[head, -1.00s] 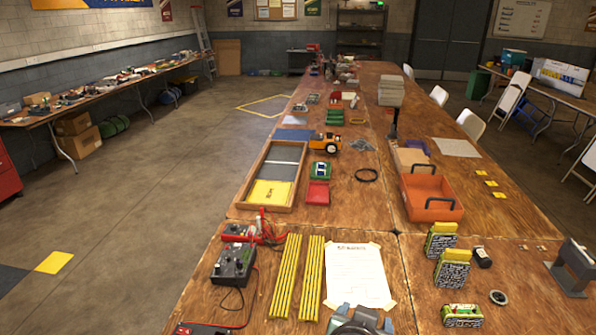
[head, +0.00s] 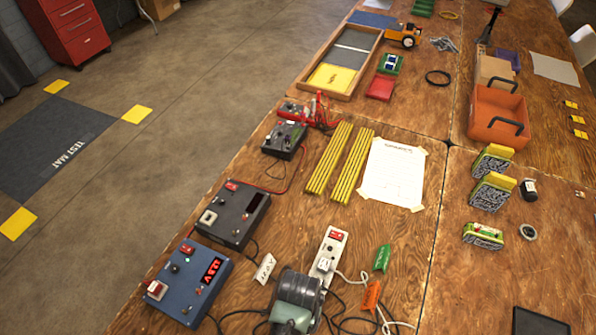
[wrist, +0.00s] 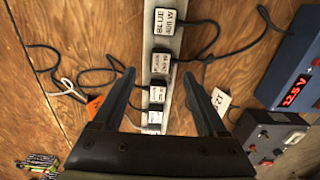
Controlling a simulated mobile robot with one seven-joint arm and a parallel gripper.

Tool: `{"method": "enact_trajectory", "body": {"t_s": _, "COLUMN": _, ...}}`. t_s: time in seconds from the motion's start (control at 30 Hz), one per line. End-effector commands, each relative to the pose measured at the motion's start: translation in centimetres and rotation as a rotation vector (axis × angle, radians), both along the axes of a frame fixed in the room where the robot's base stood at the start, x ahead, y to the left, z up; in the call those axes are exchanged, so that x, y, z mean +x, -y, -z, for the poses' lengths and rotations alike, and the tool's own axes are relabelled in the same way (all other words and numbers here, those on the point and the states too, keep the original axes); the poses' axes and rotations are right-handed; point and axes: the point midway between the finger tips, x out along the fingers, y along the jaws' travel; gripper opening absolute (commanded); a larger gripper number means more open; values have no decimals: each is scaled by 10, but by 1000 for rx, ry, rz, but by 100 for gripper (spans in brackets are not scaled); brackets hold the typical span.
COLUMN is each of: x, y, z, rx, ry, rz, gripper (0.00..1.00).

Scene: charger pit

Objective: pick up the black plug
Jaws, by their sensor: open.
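A pale power strip (wrist: 147,45) runs up the middle of the wrist view. Several dark plugs with white labels sit in it in a row: a top one marked BLUE (wrist: 165,30), a second plug (wrist: 160,64), a third plug (wrist: 157,96) and a lowest one (wrist: 154,118). The lower labels are too small to read, so I cannot tell which is the black plug. My gripper (wrist: 159,75) is open and empty, one finger on each side of the strip. In the head view the strip (head: 337,242) is partly hidden by my gripper (head: 297,300).
A blue meter box (head: 195,285) and a dark box (head: 235,213) stand left of the strip. White (head: 265,268), green (head: 382,258) and orange (head: 371,295) tags lie around it. Loose black cords cross the wood nearby. A paper sheet (head: 393,172) lies farther back.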

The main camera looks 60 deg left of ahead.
Motion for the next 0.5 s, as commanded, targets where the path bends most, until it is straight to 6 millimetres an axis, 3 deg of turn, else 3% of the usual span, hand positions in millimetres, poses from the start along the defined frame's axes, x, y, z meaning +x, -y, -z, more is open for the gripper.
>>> {"method": "enact_trajectory", "body": {"t_s": 0.5, "x": -2, "y": -1, "z": 50, "rx": 0, "ry": 0, "rz": 0, "gripper": 75}}
